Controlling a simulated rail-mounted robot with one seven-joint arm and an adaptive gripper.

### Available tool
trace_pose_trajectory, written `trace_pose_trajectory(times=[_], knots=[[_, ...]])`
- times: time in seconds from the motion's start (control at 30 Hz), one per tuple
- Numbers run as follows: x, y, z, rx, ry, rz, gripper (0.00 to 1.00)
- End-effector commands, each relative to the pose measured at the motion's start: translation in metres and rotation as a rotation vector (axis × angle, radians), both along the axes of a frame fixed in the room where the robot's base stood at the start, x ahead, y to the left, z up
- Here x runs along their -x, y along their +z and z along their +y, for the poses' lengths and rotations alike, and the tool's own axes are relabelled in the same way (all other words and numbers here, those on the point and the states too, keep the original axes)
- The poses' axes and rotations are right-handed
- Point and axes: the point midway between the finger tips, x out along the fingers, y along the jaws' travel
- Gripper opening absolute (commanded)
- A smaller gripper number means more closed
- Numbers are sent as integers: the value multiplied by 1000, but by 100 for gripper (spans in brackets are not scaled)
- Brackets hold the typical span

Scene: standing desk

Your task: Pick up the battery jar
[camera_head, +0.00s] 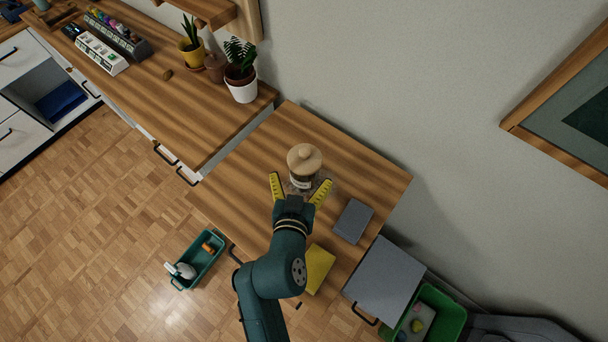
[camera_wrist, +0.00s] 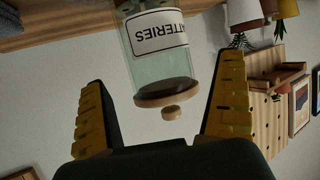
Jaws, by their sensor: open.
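The battery jar (camera_head: 304,165) stands on the wooden desk (camera_head: 240,188), with a round wooden lid and knob. In the wrist view the glass jar (camera_wrist: 158,50) appears upside down, with a white label reading "BATTERIES" and its wooden lid (camera_wrist: 166,97) toward the bottom. My gripper (camera_head: 300,186) is open, its yellow-padded fingers on either side of the near part of the jar in the head view. In the wrist view the jar lies between and beyond the fingertips of my gripper (camera_wrist: 168,88). I cannot tell whether either finger touches it.
A grey box (camera_head: 352,221) and a yellow item (camera_head: 318,268) lie to the right on the desk. Potted plants (camera_head: 241,84) stand on the neighbouring counter at upper left. The wall (camera_head: 400,90) is behind. A green caddy (camera_head: 199,260) is on the floor.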

Motion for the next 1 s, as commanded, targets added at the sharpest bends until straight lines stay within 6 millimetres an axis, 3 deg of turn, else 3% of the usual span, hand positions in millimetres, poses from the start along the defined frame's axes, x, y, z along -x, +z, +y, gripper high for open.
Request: trace_pose_trajectory(times=[0.3,0.57,0.9,1.0], knots=[[-43,-21,-8,0,-2,1,100],[-47,-23,-8,1,0,1,100],[-47,-23,-8,1,0,1,37],[-48,-19,-8,1,1,-8,36]])
